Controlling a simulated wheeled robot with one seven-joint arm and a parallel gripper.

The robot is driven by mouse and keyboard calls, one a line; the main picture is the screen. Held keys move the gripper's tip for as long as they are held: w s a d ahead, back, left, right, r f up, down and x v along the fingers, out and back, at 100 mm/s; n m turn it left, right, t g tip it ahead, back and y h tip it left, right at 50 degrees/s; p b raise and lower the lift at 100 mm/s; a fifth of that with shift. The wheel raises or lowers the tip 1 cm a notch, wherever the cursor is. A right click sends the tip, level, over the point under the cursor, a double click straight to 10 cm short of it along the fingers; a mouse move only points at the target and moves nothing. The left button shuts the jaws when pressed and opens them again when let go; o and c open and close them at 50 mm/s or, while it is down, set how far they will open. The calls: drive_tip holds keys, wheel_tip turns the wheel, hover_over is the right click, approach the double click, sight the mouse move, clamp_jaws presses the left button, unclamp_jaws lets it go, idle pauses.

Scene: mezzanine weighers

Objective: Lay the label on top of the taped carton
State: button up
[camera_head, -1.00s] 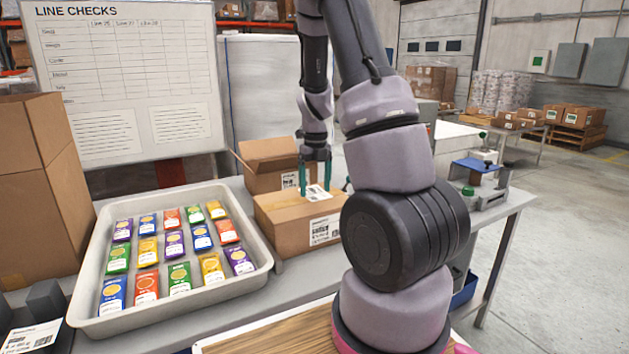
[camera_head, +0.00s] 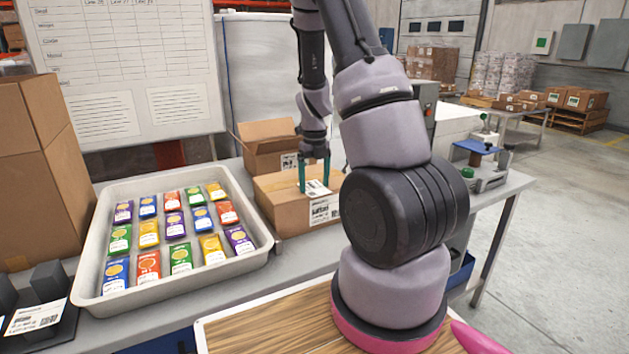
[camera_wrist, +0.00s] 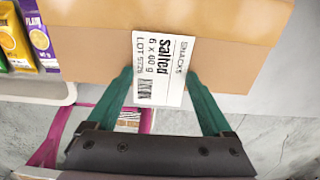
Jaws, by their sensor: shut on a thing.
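The taped carton (camera_head: 280,213) is a brown closed box on the bench, with a white printed label on its front face. My gripper (camera_head: 314,183) points down over its top with teal fingers, shut on a small white label (camera_head: 318,188). In the wrist view this label (camera_wrist: 165,68) shows between the fingers (camera_wrist: 158,85), with "SNACKS salted 6 x 60 g" print and a barcode. Part of it overlaps the carton (camera_wrist: 95,55) and its lower end passes the carton's edge in that view. I cannot tell whether the label touches the carton top.
A grey tray (camera_head: 88,280) of colourful packets stands left of the carton. An open box (camera_head: 262,150) is just behind it. A tall brown carton (camera_head: 35,170) and a dark stand with a label (camera_head: 35,317) are at far left. Bare bench shows in front of the carton.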

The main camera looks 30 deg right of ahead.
drive_tip(key=o, duration=1.1)
drive_tip(key=shift+c, duration=0.2)
wheel_tip(320, 180, up, 11)
wheel_tip(320, 180, up, 7)
drive_tip(key=n+t+y, duration=0.1)
drive_tip(key=n+t, duration=0.1)
drive_tip(key=n, duration=0.5)
hover_over(314, 188)
drive_tip(key=s+a, duration=0.4)
drive_tip(key=s+a+r+n+t, duration=0.1)
drive_tip(key=s+a+r+n, duration=0.2)
drive_tip(key=n, duration=0.5)
drive_tip(key=s+a+r+n+t, duration=0.2)
drive_tip(key=s+a+r+n, duration=0.1)
drive_tip(key=s+r+n, duration=0.3)
drive_tip(key=s+a+r+n+t+y, duration=0.1)
drive_tip(key=s+a+r+n+t, duration=0.1)
drive_tip(key=s+n, duration=0.5)
wheel_tip(314, 188, up, 2)
drive_tip(key=a+n, duration=0.1)
drive_tip(key=n, duration=0.2)
drive_tip(key=shift+s+a+r+n, duration=0.15)
drive_tip(key=shift+s+r+n, duration=0.1)
drive_tip(key=shift+s+n, duration=0.05)
